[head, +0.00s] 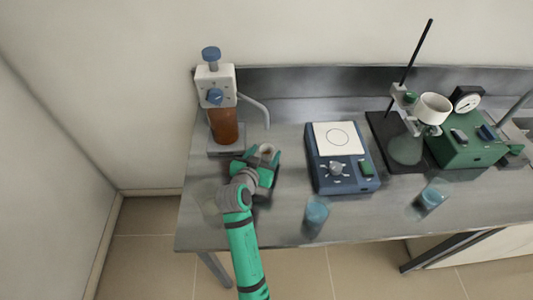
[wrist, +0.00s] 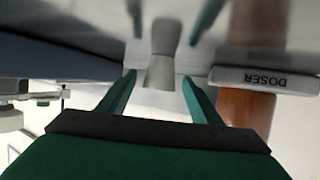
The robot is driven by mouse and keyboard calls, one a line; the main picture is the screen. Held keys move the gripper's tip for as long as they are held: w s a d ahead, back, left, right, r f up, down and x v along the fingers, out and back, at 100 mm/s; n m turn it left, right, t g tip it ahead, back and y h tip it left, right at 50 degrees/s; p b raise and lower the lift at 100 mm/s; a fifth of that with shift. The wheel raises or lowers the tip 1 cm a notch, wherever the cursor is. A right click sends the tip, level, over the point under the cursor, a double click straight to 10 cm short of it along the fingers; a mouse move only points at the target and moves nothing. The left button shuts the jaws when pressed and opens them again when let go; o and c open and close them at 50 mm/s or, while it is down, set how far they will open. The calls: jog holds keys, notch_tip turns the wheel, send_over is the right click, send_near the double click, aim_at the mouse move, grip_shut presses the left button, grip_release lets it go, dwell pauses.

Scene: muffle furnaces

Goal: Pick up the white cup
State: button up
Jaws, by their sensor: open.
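A small pale grey-white cup (head: 267,149) stands on the metal bench, just right of the brown bottle's base. My gripper (head: 263,155) is at the cup in the head view, and its green fingers partly hide the cup. In the wrist view the cup (wrist: 162,58) shows between and just beyond the two spread fingertips (wrist: 158,78). The jaws are open, with a visible gap on each side of the cup.
A doser with a brown bottle (head: 225,125) stands close behind the gripper. A blue hotplate device (head: 345,180) is to the right. Two blue beakers (head: 316,214) (head: 431,198) stand near the front. A white bowl (head: 434,108) sits on a stand at the right.

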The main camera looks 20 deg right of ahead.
jog(key=shift+x, duration=1)
jog(key=shift+w, duration=0.15)
jog(key=c, duration=1.1)
jog(key=shift+s, duration=0.2)
jog(key=shift+c, duration=0.2)
